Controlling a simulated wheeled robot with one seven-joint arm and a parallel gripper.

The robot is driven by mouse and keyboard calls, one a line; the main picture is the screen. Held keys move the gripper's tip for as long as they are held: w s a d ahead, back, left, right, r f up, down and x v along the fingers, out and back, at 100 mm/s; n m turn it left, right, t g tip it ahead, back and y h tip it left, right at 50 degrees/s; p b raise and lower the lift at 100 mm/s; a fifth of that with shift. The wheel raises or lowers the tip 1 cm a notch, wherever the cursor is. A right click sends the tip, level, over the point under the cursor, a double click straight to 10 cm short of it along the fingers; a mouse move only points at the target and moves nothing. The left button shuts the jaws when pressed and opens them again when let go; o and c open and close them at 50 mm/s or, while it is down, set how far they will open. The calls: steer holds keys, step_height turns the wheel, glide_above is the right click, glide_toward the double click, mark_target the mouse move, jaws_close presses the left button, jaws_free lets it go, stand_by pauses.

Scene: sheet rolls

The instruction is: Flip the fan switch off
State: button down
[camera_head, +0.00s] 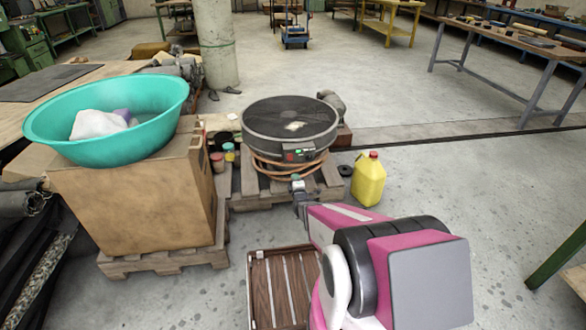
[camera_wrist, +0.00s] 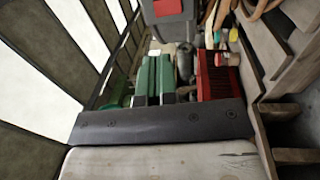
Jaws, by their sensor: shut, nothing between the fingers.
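The fan (camera_head: 291,118) is a dark round drum lying face up on a wooden pallet in the head view. A small switch panel (camera_head: 299,155) with a red and a green mark sits on its near side. The switch's position is too small to read. My gripper (camera_head: 298,186) is shut and empty, just in front of and below the panel. I cannot tell whether it touches anything. In the wrist view, neither the panel nor the fan can be clearly made out.
A brown hose (camera_head: 262,164) coils around the fan's base. A yellow jug (camera_head: 369,180) stands to its right. A cardboard box (camera_head: 135,200) with a teal basin (camera_head: 50,134) stands left. A slatted wooden crate (camera_head: 256,290) is at the front. Open floor lies right.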

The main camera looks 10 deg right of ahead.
mark_target(290, 155)
steer(key=w, duration=0.4)
steer(key=w+r, duration=0.1)
steer(key=w, duration=0.8)
steer(key=shift+w+r, duration=0.2)
steer(key=shift+r, duration=0.1)
steer(key=shift+w+r, duration=0.1)
steer(key=shift+w, duration=0.15)
